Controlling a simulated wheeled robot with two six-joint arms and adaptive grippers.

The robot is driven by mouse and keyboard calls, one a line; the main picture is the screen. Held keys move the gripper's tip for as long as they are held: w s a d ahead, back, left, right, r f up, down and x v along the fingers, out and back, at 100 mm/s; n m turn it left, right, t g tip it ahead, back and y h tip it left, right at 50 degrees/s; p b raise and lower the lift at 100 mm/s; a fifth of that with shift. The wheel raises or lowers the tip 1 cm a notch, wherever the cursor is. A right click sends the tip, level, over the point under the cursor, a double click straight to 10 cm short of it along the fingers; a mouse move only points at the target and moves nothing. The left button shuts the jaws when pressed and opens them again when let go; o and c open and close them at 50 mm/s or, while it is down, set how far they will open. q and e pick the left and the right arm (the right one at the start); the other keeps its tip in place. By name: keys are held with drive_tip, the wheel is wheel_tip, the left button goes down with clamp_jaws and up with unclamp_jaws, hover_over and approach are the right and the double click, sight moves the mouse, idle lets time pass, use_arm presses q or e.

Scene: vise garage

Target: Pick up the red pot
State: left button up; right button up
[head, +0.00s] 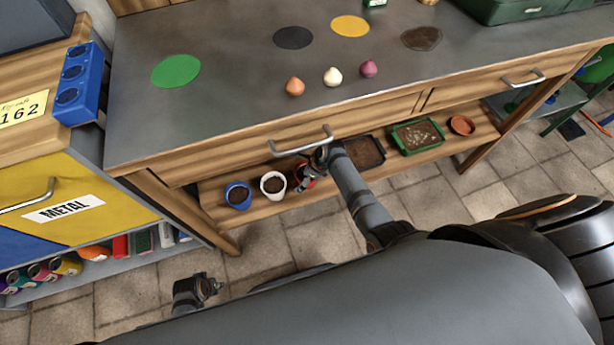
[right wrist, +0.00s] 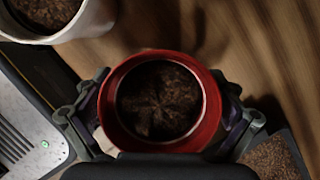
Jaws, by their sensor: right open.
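The red pot (head: 311,178), filled with dark soil, stands on the wooden shelf below the workbench top. In the head view my right gripper (head: 305,181) is at the pot and hides much of it. In the right wrist view the red pot (right wrist: 119,128) stands between the two fingers of my right gripper (right wrist: 160,112), one on each side. That gripper is open, and I cannot tell whether the fingers touch the pot. My left gripper (head: 208,287) shows small and dark at lower left, over the floor, away from the pots.
A white pot (head: 265,190) and a blue pot (head: 228,200) stand left of the red pot. A dark soil tray (head: 382,160), a green tray (head: 440,134) and a terracotta saucer (head: 470,121) are right. The drawer handle (head: 300,146) juts out just above.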

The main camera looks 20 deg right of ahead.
drive_tip(key=shift+c, duration=0.5)
drive_tip(key=c, duration=1.2)
drive_tip(key=shift+o, duration=0.2)
drive_tip(key=shift+r, duration=0.1)
